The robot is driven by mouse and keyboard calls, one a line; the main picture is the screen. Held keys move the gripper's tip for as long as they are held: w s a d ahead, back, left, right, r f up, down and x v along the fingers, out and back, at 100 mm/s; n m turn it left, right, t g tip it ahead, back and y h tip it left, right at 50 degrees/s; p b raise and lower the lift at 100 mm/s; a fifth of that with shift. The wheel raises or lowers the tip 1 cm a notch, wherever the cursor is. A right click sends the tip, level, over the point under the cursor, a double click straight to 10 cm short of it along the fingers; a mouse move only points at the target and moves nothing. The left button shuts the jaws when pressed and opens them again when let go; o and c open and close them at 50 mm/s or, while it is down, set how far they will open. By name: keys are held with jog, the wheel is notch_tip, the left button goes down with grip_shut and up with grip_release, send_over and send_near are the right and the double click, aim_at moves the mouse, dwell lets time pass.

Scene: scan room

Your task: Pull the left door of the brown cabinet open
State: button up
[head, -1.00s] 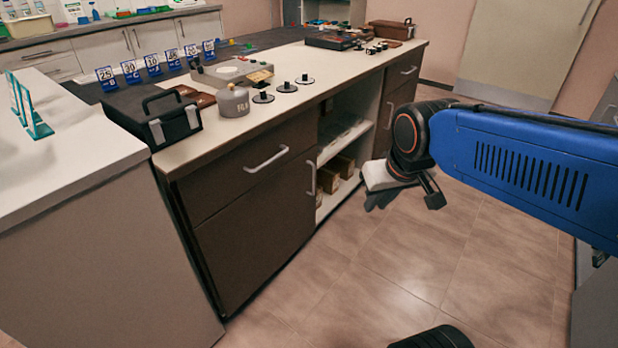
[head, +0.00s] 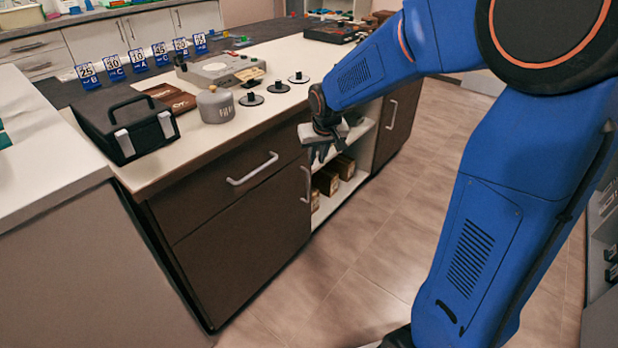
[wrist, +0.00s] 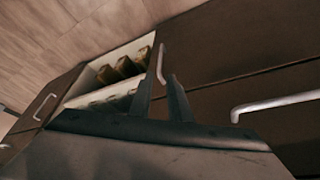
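The brown cabinet's left door (head: 240,235) looks closed, below a drawer front (head: 225,195). Its upright silver handle (head: 306,185) is at the door's right edge. My gripper (head: 319,156) is at the cabinet front, just above and slightly right of that handle in the head view. In the wrist view the door (wrist: 230,40) fills the upper right and its handle (wrist: 161,63) lies ahead, in line with the gap between my fingers. My gripper (wrist: 160,88) is open and empty there. The handle appears beyond the fingertips; I cannot tell the exact distance.
The drawer's handle (head: 252,168) sticks out left of my gripper. An open shelf bay with brown boxes (head: 326,182) lies right of the door, then another brown door (head: 397,122). The counter holds a black case (head: 125,125) and a grey canister (head: 215,105). Floor before the left door is clear.

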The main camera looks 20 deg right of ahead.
aim_at(308, 180)
jog(key=x, duration=0.6)
jog(key=w+x, duration=0.1)
jog(key=x, duration=0.6)
jog(key=w+x, duration=0.1)
jog(key=x, duration=0.5)
jog(key=shift+a+r, duration=0.1)
jog(key=shift+a, duration=0.15)
jog(key=shift+c, duration=0.3)
grip_shut()
